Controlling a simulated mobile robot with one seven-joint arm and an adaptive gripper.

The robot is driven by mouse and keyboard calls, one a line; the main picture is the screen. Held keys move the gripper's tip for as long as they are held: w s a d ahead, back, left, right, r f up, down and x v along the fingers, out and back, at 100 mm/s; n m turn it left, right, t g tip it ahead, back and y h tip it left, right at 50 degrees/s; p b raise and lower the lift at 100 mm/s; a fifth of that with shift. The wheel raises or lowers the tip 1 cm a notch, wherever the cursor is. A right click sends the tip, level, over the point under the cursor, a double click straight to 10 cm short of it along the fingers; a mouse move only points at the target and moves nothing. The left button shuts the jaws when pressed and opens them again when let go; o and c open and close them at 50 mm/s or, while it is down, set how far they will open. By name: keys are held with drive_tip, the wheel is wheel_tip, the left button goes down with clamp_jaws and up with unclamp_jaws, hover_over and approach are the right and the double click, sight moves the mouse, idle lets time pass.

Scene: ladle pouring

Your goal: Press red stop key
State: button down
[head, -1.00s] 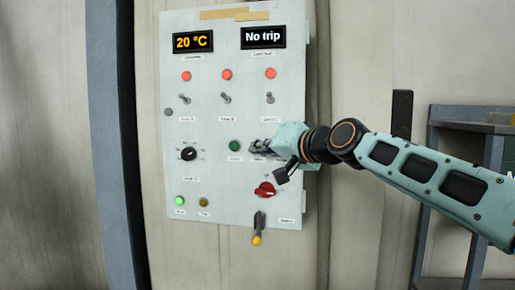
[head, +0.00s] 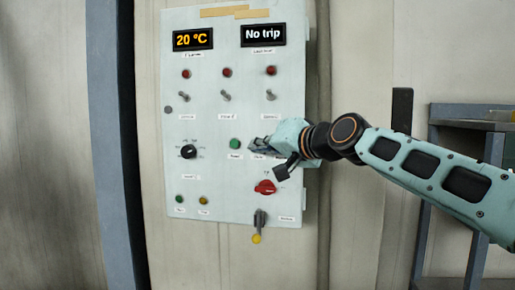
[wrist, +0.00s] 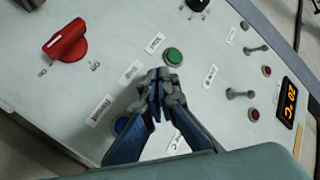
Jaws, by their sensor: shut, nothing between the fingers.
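My gripper (head: 256,143) is shut and empty, with its fingertips at the pale panel (head: 210,125), just right of a green button (head: 235,143). In the wrist view the closed fingertips (wrist: 158,75) are beside that green button (wrist: 173,57) and seem to be at the panel face. I cannot tell whether they touch it. No red push key shows clearly in either view; the fingers hide the panel spot behind them. A blue round part (wrist: 122,125) shows partly behind the left finger.
A red rotary switch (head: 265,187) is below my gripper, with a yellow-tipped lever (head: 257,239) under it. A black knob (head: 189,152) is on the left. Toggles and dark red lamps (head: 227,72) are above. Displays (head: 263,35) read "20 °C" and "No trip". A shelf (head: 470,125) stands right.

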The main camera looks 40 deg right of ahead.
drive_tip(key=shift+s+a, duration=0.2)
drive_tip(key=shift+a, duration=0.05)
drive_tip(key=shift+f, duration=0.1)
drive_tip(key=s+a+b, duration=0.3)
drive_tip(key=shift+s+a, duration=0.1)
drive_tip(key=shift+a, duration=0.3)
idle(0.8)
